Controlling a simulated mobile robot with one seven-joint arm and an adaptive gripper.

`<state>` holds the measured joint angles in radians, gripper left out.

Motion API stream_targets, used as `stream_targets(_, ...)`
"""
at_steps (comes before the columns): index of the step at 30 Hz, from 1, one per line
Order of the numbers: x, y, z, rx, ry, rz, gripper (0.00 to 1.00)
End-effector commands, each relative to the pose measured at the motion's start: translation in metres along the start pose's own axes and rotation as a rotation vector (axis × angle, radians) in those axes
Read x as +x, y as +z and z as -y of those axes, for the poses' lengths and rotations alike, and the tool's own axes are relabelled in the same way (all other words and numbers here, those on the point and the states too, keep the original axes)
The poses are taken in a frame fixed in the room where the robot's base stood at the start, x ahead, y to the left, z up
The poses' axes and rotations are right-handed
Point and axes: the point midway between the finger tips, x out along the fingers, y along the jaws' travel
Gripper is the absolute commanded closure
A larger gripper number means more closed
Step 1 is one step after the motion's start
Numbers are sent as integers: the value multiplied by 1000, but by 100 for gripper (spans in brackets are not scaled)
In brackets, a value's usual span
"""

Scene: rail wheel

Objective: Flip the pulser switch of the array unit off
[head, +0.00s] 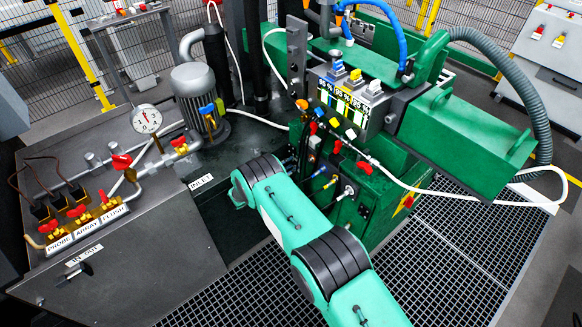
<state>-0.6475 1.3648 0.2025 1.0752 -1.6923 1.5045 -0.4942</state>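A green box (378,205) with red, yellow and blue connectors and small knobs on its face stands at the centre right. Above it is a block with a labelled white and yellow panel (345,97) and coloured fittings. At the left, a label reading ARRAY (88,226) sits below a row of red-handled valves (80,211), between PROBE and FLUSH labels. I cannot make out a switch marked pulser, nor tell which part is the array unit. My teal arm with black joint bands reaches up from the bottom in front of the green box and hides its lower left. My gripper is not visible.
A grey bench (125,255) carries a round gauge (146,119), pipes and an IN OUT lever (75,273). A large green machine arm (465,135) and a white hose (450,187) extend right. A grey motor (195,88) stands behind. Open grating (455,235) covers the floor lower right.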

Motion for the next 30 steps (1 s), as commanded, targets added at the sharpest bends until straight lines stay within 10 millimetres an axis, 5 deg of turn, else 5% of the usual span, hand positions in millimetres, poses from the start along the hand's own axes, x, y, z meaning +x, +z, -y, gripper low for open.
stream_targets(14, 9, 0, 0, -1, 0, 0, 66)
stream_targets(20, 9, 0, 0, -1, 0, 0, 100)
stream_targets(30, 9, -3, 2, -3, -1, 9, 100)
